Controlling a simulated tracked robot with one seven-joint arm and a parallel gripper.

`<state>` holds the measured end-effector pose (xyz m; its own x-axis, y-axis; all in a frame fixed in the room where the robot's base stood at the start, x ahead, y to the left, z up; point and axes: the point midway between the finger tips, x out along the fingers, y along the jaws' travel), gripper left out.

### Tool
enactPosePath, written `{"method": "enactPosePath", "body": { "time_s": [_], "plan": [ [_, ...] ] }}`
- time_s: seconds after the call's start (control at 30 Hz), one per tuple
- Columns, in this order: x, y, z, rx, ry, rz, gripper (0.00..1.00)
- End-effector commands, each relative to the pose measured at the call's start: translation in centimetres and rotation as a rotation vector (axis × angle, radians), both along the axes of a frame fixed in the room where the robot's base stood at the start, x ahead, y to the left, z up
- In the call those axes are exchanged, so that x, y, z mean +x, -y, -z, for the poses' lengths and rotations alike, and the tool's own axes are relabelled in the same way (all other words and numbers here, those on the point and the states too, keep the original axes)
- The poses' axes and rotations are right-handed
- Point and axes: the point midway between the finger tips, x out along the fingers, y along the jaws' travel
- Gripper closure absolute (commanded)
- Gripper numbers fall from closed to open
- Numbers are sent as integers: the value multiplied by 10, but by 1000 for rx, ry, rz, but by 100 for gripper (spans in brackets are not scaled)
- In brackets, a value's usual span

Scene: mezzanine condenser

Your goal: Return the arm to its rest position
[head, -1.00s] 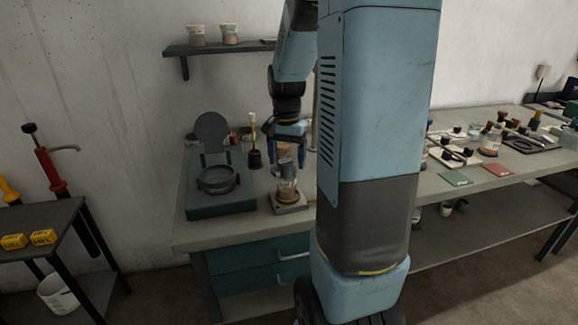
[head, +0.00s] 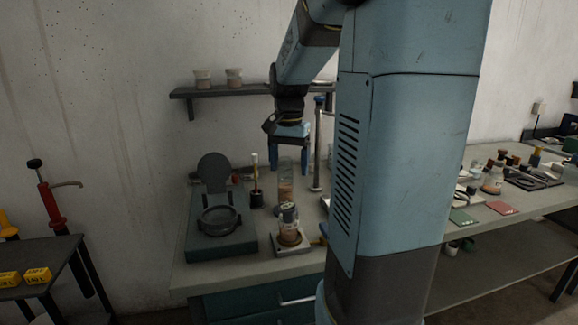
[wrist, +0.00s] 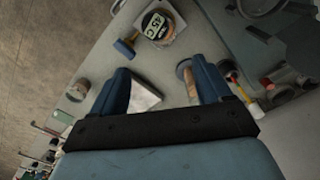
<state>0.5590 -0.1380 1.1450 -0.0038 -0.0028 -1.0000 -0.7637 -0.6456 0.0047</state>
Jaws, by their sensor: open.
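My gripper (head: 289,172) is open and empty in the head view. It points down above the bench, with its fingertips around the height of the top of a clear cylinder (head: 285,190) that holds brownish material. A capped jar (head: 289,220) stands upright on a small light stand (head: 292,248) in front of the cylinder, apart from the fingers. In the wrist view, my two blue fingers (wrist: 160,82) are spread wide, and the labelled jar (wrist: 157,27) shows beyond them.
A shelf (head: 248,91) with two cups is on the wall behind. A teal device with a round dark ring (head: 219,219) sits left on the bench. A metal post (head: 318,150) stands close right of my gripper. A side table with yellow blocks (head: 38,275) is at far left.

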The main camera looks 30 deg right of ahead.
Motion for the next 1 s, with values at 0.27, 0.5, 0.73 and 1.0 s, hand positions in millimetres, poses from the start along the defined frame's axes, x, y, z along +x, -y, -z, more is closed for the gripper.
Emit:
{"method": "enactPosePath", "body": {
  "time_s": [0.27,0.5,0.73,1.0],
  "plan": [
    [0,0,0,0,0,0,22],
    [-6,-7,-4,-4,18,-31,22],
    [-38,-44,-23,-32,115,-206,22],
    [-86,-86,-36,-84,246,-449,22]
  ]
}}
